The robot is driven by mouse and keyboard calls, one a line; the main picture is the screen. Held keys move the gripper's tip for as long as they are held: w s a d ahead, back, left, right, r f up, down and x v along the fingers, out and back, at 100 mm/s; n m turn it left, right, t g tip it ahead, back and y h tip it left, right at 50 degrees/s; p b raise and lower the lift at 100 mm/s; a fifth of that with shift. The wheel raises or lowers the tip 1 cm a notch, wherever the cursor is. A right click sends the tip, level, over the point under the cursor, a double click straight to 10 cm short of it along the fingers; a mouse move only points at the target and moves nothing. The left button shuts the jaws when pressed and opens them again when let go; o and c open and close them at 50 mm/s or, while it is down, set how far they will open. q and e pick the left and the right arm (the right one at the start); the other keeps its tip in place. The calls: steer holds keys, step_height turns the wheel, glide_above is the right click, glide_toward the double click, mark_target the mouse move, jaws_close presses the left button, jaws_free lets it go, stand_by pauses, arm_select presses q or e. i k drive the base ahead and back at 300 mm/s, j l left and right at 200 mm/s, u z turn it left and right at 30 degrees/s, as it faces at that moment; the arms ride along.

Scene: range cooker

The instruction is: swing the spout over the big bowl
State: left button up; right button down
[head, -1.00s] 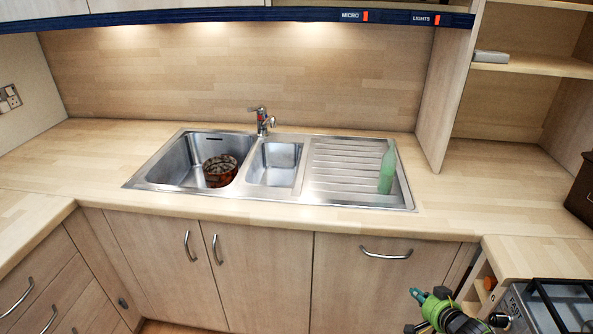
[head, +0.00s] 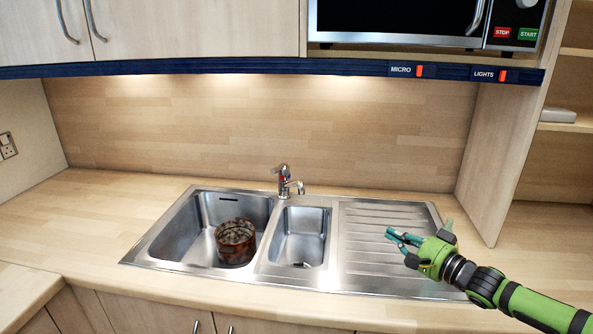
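The chrome tap stands on the rear rim of the steel sink. Its short spout (head: 297,186) points forward and to the right, toward the back of the small bowl (head: 300,240). The big bowl (head: 190,243) is the larger basin on the left; a rusty brown pot (head: 236,241) stands in it. My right gripper (head: 391,236) is over the drainer, right of and apart from the tap, pointing left. Its teal fingertips look close together, but their gap is unclear. My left gripper is out of view.
The ribbed drainer (head: 368,220) lies right of the small bowl. The blue-edged cabinet underside (head: 280,67) and a microwave (head: 400,18) are above. A side panel (head: 505,150) rises at the right. The worktop (head: 110,215) left of the sink is clear.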

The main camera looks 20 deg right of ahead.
mark_target(292, 185)
steer(key=i, duration=0.85)
